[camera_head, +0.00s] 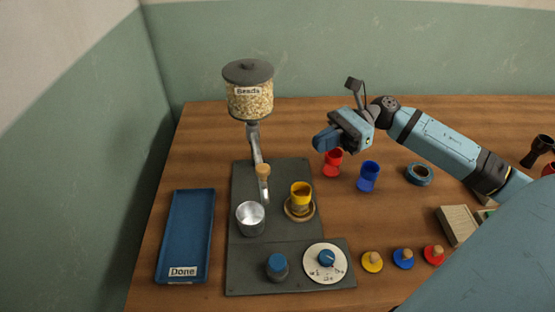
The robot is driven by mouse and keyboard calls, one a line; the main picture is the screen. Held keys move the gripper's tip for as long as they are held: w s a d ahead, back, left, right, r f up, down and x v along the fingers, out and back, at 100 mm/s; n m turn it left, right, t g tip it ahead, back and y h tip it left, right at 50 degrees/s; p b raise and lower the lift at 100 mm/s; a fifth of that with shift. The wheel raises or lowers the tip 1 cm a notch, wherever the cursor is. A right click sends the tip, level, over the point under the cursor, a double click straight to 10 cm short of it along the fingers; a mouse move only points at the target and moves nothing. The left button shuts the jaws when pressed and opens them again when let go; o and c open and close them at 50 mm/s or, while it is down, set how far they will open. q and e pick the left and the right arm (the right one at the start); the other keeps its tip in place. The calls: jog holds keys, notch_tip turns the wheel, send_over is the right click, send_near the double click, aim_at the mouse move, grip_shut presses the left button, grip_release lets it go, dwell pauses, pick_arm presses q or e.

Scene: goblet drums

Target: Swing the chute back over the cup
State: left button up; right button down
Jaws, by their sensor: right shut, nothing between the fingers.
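The chute (255,145) is a grey metal pipe that runs down from the bead jar (249,101) and carries a wooden knob (263,171). Its lower end shows at the right rim of a silver metal cup (250,219), left of the yellow goblet-shaped cup (301,190). The yellow cup stands upright on a round wooden stand (300,211). My right gripper (322,142) is shut and empty, up and to the right of the chute and apart from it, in front of the red cup's top. My left gripper is not in view.
A red cup (333,164) and a blue cup (369,177) stand right of the dark base plate (240,180). A dial (326,259) and blue knob (277,267) sit at its front. Several coloured stoppers are at front right. The blue "Done" tray (188,230) is empty.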

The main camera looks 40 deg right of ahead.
aim_at(259, 162)
pick_arm(q)
jog(key=shift+p, duration=0.5)
pick_arm(e)
jog(key=x, duration=1)
jog(key=shift+a, duration=0.1)
